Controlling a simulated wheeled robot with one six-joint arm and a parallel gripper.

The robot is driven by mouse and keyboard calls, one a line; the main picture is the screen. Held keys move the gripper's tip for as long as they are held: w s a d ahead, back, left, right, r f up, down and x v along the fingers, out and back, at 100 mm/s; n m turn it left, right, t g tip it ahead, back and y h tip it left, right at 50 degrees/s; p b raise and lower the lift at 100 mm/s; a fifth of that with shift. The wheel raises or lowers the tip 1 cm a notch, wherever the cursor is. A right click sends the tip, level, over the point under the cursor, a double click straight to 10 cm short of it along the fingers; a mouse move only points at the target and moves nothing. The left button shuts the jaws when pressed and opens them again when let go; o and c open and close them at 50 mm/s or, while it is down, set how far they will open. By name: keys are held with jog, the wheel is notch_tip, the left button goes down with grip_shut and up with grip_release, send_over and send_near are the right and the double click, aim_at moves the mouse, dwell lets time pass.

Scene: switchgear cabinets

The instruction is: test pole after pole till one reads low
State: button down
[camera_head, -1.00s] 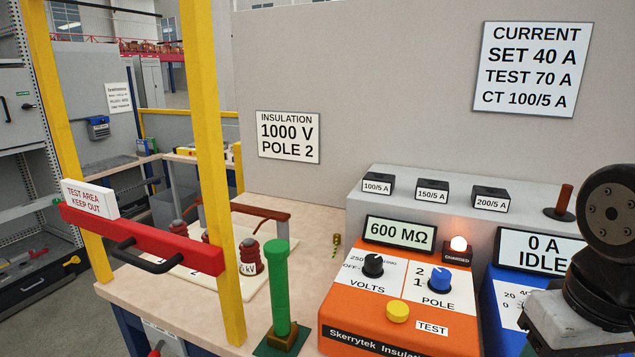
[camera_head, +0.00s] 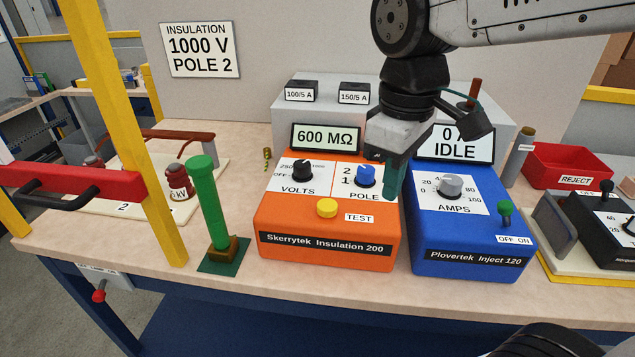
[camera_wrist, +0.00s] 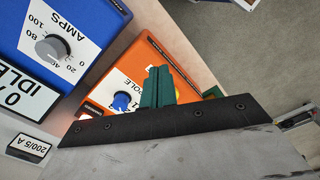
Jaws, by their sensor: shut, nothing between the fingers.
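The orange insulation tester (camera_head: 325,237) stands on the bench, and its display (camera_head: 325,137) reads 600 MΩ. Its black VOLTS knob (camera_head: 302,170), blue POLE knob (camera_head: 366,176) and yellow TEST button (camera_head: 327,207) are in view. I cannot make out the POLE pointer. A wall sign (camera_head: 199,48) reads insulation 1000 V, pole 2. My gripper (camera_head: 390,192), with green fingers, is shut and empty, pointing down just right of the POLE knob. In the wrist view the fingers (camera_wrist: 157,86) show in front of the tester (camera_wrist: 120,75).
The blue injection set (camera_head: 465,235) stands close on the right, showing IDLE. A green post (camera_head: 207,205) stands left of the tester. A red barrier bar (camera_head: 70,182) and yellow posts are at left. A red REJECT bin (camera_head: 568,168) is at right.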

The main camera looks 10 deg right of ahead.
aim_at(327, 208)
jog(key=w+a+r+n, duration=0.3)
jog(key=w+a+n, duration=0.1)
jog(key=n, duration=0.8)
jog(key=w+a+r+n, duration=0.4)
jog(key=w+n, duration=0.2)
jog(key=n, duration=0.6)
notch_tip(327, 208, down, 14)
jog(key=shift+f, duration=0.1)
